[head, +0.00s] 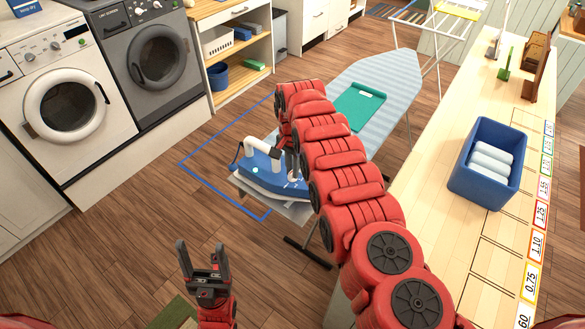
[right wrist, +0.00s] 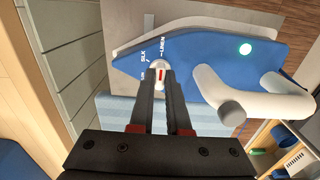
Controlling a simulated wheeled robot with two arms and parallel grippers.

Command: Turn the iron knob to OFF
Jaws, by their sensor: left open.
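The blue and white iron (head: 262,172) rests at the near end of the ironing board (head: 385,85). In the right wrist view, the iron's blue body (right wrist: 205,60) carries a small round white knob (right wrist: 160,68) with a red mark, next to lettering including LINEN. A pale green light (right wrist: 245,48) glows on the body. My right gripper (right wrist: 161,80) has its two fingertips close together at the knob, one on each side; contact is unclear. In the head view my red right arm hides most of that gripper. My left gripper (head: 203,250) is open and empty above the floor.
A wooden counter (head: 455,220) on the right holds a blue bin (head: 488,165) with white rolls. A folded green cloth (head: 358,107) lies on the board. Two washing machines (head: 70,110) stand at the left.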

